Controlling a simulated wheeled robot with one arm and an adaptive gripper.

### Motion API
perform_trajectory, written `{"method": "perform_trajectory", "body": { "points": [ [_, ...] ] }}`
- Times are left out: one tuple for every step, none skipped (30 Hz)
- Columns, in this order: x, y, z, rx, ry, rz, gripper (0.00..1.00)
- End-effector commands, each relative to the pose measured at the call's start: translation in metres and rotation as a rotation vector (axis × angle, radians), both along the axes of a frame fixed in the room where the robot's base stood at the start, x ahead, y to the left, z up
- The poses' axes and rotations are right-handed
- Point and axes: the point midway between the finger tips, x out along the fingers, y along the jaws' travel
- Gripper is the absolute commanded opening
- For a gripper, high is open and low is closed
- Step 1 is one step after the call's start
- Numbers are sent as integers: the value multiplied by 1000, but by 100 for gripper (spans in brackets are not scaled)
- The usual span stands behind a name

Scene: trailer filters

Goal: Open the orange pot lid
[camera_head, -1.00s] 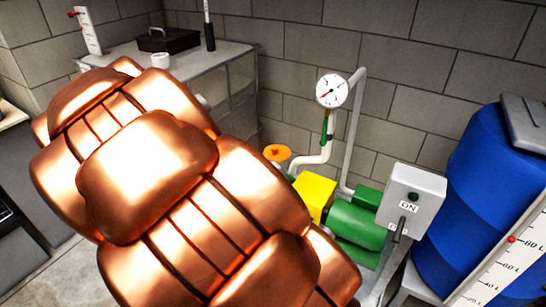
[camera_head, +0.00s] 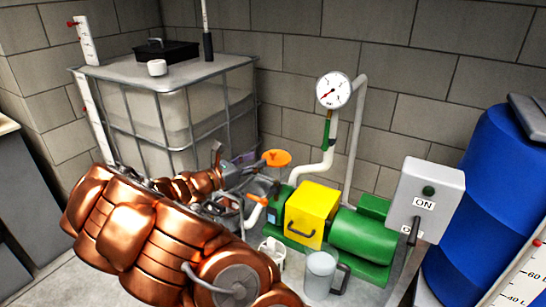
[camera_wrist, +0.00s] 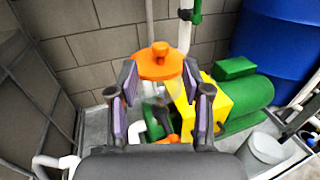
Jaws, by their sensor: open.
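The orange pot lid (camera_head: 276,158) is a round disc on the pump assembly, left of the yellow box. In the wrist view the orange lid (camera_wrist: 160,62) has a raised knob on top and lies straight ahead, beyond and between the fingertips. My gripper (camera_wrist: 158,85) is open and empty, its two fingers with purple pads spread apart. It appears short of the lid, with no clear contact. In the head view my copper-coloured arm reaches in from the lower left, and my gripper (camera_head: 236,165) is just left of the lid, small and partly hard to make out.
A yellow box (camera_head: 312,215) and green motor (camera_head: 362,235) stand right of the lid. A white pipe with a gauge (camera_head: 333,90) rises behind. A caged tank (camera_head: 165,110) stands left, a switch box (camera_head: 426,195) and blue barrel (camera_head: 490,200) right. A grey jug (camera_head: 320,272) stands in front.

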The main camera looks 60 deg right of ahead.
Motion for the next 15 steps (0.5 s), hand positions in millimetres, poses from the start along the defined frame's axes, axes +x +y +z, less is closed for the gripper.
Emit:
{"method": "perform_trajectory", "body": {
  "points": [
    [0,-3,0,-1,4,1,49],
    [-1,-4,0,-1,4,1,49],
    [-2,-7,0,-1,4,0,49],
    [-3,-10,1,0,3,-1,49],
    [-4,-12,1,0,3,-1,49],
    [-5,-17,1,0,3,-2,49],
    [-7,-20,1,0,3,-3,49],
    [-8,-24,1,0,2,-3,49],
    [-9,-29,1,0,2,-4,49],
    [-10,-33,1,-1,1,-4,49],
    [-11,-36,1,-1,1,-4,49],
    [-13,-41,1,-2,2,-5,49],
    [-14,-45,2,-2,2,-4,49],
    [-14,-48,2,-2,2,-4,49],
    [-16,-52,1,-2,2,-4,49]
  ]
}}
